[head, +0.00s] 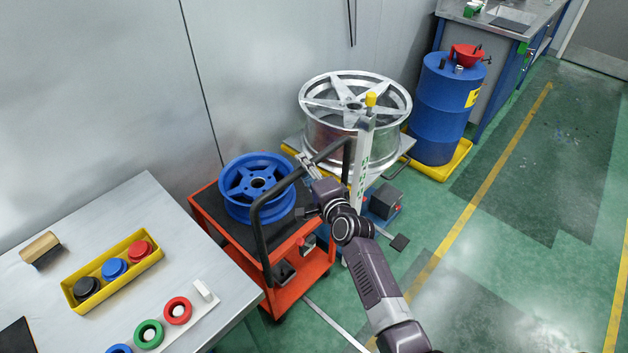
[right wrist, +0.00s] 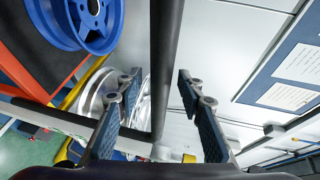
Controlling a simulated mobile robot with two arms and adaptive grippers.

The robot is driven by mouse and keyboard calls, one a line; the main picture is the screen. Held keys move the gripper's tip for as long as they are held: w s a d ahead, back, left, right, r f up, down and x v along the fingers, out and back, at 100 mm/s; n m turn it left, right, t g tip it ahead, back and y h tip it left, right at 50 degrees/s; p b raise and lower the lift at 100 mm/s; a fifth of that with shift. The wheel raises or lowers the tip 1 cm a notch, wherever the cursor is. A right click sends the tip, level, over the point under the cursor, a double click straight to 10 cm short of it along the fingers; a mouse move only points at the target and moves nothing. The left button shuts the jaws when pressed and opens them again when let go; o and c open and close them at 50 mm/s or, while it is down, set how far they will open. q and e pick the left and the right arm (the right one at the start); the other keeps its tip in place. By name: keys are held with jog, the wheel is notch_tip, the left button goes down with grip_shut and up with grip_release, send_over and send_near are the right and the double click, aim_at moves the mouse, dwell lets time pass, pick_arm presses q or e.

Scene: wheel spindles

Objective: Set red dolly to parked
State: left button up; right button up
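My right gripper (head: 303,186) is at the handle's upper bar, fingers spread. In the right wrist view, the dark handle bar (right wrist: 166,70) runs through the gap between my open fingers (right wrist: 158,92); contact is not visible. My left gripper is out of view.
A silver wheel (head: 355,112) sits on a lift behind the dolly, with a pale post close to my right arm. A blue barrel (head: 440,115) stands on a yellow tray further right. The table (head: 190,265) borders the dolly's left. Green floor at right is open.

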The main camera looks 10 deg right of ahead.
jog(key=v, duration=1.1)
jog(key=shift+r, duration=0.1)
jog(key=s+d+f+n+g+h, duration=0.1)
jog(key=s+f+n+g, duration=0.15)
jog(key=s+f, duration=0.6)
jog(key=s+f+n+g, duration=0.2)
jog(key=s+f+n, duration=0.1)
jog(key=f, duration=1.1)
jog(key=s+d+f+n+g+h, duration=0.1)
jog(key=s+f+n+g, duration=0.3)
jog(key=f, duration=0.8)
jog(key=s+d+f+n+g, duration=0.2)
jog(key=s+f, duration=0.4)
jog(key=s, duration=0.6)
jog(key=s+d+f+n+g+h, duration=0.1)
jog(key=s+f, duration=0.5)
jog(key=s, duration=0.7)
jog(key=s+d+f+n+g+h, duration=0.1)
jog(key=s+d+f+n+g, duration=0.2)
jog(key=s, duration=0.9)
jog(key=d+f+n, duration=0.1)
jog(key=d+f, duration=0.2)
jog(key=d, duration=0.1)
jog(key=shift+s+f, duration=0.2)
jog(key=shift+s, duration=0.15)
